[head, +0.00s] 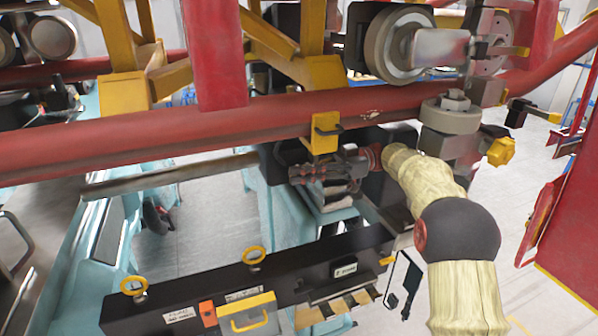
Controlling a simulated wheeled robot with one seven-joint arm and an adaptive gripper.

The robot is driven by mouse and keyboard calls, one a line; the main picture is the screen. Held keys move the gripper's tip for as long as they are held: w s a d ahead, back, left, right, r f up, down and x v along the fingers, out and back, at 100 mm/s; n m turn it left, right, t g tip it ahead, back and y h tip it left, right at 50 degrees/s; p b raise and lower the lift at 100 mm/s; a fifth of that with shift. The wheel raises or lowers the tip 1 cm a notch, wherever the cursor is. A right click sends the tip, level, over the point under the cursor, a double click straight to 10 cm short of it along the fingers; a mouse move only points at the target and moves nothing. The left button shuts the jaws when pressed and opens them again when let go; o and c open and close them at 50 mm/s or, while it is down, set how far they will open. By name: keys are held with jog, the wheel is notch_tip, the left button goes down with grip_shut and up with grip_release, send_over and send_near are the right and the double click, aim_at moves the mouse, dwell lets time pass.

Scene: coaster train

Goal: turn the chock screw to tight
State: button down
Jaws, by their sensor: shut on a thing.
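My gripper (298,174) is in the middle of the head view, just below the long red tube, with its fingers pointing left. It is shut at the dark handle of the chock screw (282,152), which sits on a black block at the end of a grey bar (180,174). The fingers and the shadow hide most of the screw, so its turn angle and how tight it is cannot be told. My arm reaches in from the lower right.
The red tube (120,130) crosses close above my gripper, with a yellow bracket (324,143) on it. Grey wheels (385,45) stand at the upper right. A black beam (185,300) with yellow eye rings and a yellow box (248,316) lies below. Open floor shows at the right.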

jog(key=shift+g, duration=0.3)
jog(key=c, duration=1.9)
grip_release()
